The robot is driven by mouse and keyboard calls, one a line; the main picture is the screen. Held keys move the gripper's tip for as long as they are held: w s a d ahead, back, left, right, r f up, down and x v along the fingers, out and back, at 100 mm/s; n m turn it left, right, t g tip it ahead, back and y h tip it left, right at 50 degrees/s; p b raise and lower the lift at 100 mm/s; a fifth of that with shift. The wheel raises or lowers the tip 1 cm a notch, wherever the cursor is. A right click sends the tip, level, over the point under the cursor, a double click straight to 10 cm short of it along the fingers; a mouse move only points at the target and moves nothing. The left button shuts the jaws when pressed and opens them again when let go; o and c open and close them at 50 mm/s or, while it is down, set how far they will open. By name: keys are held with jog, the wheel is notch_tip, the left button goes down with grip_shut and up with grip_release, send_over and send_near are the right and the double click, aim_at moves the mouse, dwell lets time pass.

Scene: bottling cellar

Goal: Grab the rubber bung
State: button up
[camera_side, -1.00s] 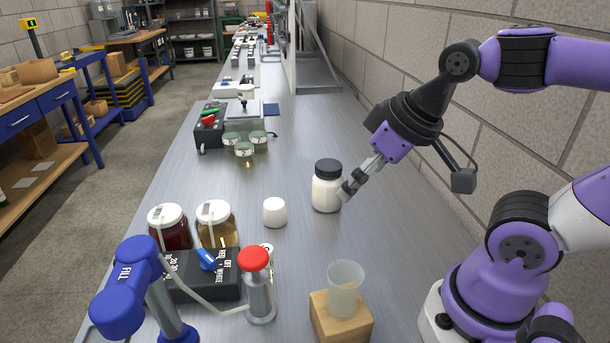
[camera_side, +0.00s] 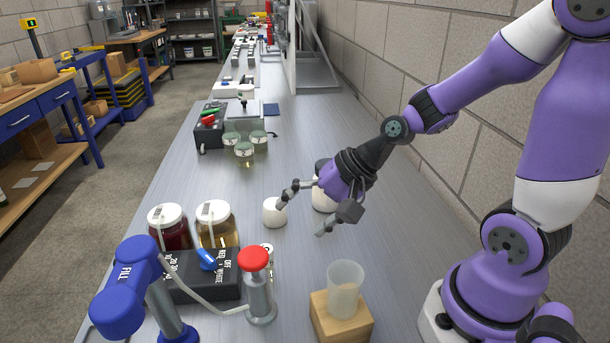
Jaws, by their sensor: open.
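A small white, slightly tapered piece (camera_side: 272,214), which looks like the rubber bung, stands upright on the grey bench, left of my gripper. My gripper (camera_side: 302,219) is open and empty, its fingers spread wide. The left fingertip overlaps the upper right edge of the white piece in the picture; I cannot tell whether they touch.
A white jar (camera_side: 319,202) is mostly hidden behind my gripper. Two white-lidded jars (camera_side: 168,232) (camera_side: 220,234) stand left, near a black box (camera_side: 205,285) and red-topped dispenser (camera_side: 259,290). A cup (camera_side: 344,288) sits on a wooden block (camera_side: 341,322) in front.

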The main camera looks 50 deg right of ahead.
aim_at(266, 201)
jog(key=w+m+t, duration=0.1)
jog(key=m, duration=0.2)
jog(key=w+f+m+t+y, duration=0.1)
jog(key=m, duration=0.2)
jog(key=d+f+m, duration=0.1)
jog(key=m, duration=0.2)
jog(key=shift+w+f+m+t, duration=0.15)
jog(key=shift+w+m+t, duration=0.15)
jog(key=shift+w+t, duration=0.1)
jog(key=d+m+t, duration=0.1)
jog(key=m, duration=0.2)
jog(key=w+d+m+t+h, duration=0.1)
jog(key=d+m, duration=0.1)
jog(key=m, duration=0.2)
jog(key=d+f+m+t, duration=0.1)
jog(key=m, duration=0.2)
jog(key=shift+w+d, duration=0.3)
jog(key=shift+w, duration=0.05)
jog(key=shift+w+d+f+m+h, duration=0.15)
jog(key=shift+d+m+h, duration=0.3)
jog(key=shift+m, duration=0.45)
jog(key=shift+t, duration=0.4)
jog(key=x, duration=0.4)
jog(key=shift+w+a+f, duration=0.1)
jog(key=shift+w, duration=0.1)
jog(key=x, duration=0.5)
jog(key=shift+w+d+f, duration=0.25)
jog(key=shift+w+d, duration=0.05)
jog(key=c, duration=1.3)
jog(key=shift+c, duration=0.5)
